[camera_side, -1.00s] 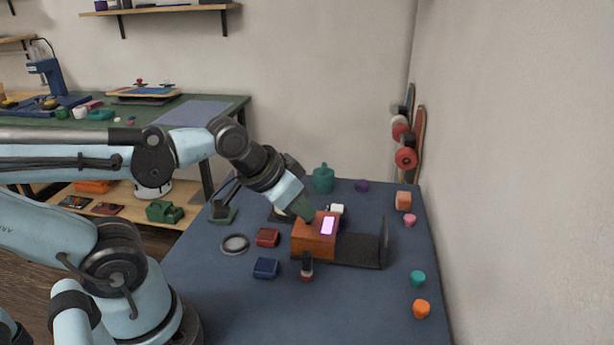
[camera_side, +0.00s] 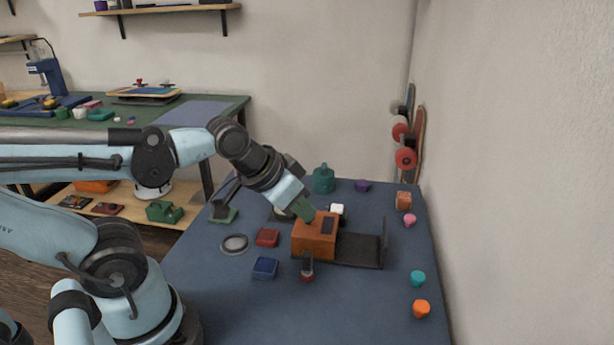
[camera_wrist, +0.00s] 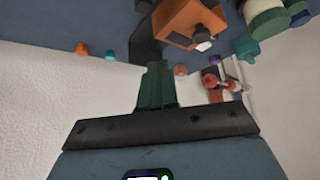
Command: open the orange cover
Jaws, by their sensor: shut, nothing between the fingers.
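The orange box with its orange cover (camera_side: 314,234) stands on the blue table in the side view, with a dark panel (camera_side: 328,225) on its upper face. The cover appears closed. My gripper (camera_side: 308,216) has its green fingertips at the top left edge of the box; I cannot tell whether they touch it. In the wrist view the green fingers (camera_wrist: 155,70) are together and empty. The orange box (camera_wrist: 185,18) shows there at the top, above and right of the fingers, with a pale-ended knob (camera_wrist: 203,38) on it.
A black bracket-like plate (camera_side: 365,250) adjoins the box's right side. A small dark item with a red base (camera_side: 306,268) stands in front. Red (camera_side: 267,237) and blue (camera_side: 265,268) blocks lie to the left. The right table edge holds several small coloured pieces, including an orange one (camera_side: 421,309).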

